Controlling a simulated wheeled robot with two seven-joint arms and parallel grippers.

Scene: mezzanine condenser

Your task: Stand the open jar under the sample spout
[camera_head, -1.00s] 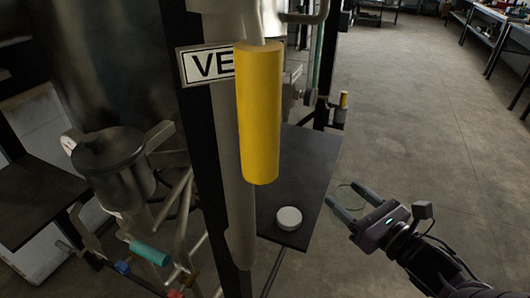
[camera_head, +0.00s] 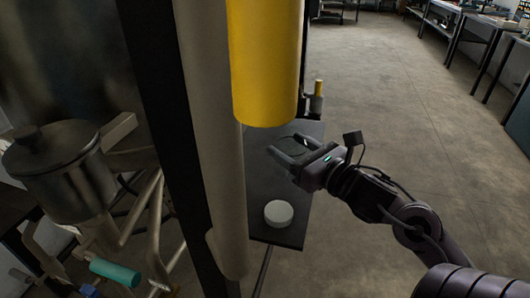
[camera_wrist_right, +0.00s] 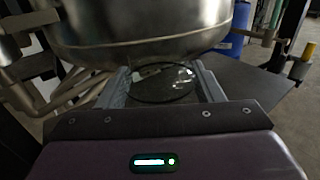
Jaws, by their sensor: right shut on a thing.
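My right gripper (camera_head: 290,152) reaches in from the right over the dark shelf. Its fingers are closed around a clear glass jar, which is hard to see against the dark shelf. In the right wrist view the jar (camera_wrist_right: 165,84) sits between the two fingers (camera_wrist_right: 163,85) as a thin round rim, with no lid on it. A round white lid (camera_head: 279,213) lies on the shelf, nearer than the gripper. I cannot make out the sample spout for certain; the yellow sleeve and grey post may hide it. My left gripper is not in view.
The dark shelf (camera_head: 262,185) has bare room around the lid. A yellow sleeve (camera_head: 265,65) and grey post (camera_head: 210,140) stand close in front. A rounded steel vessel (camera_wrist_right: 140,30) hangs above the jar in the right wrist view. Open floor (camera_head: 400,110) lies right.

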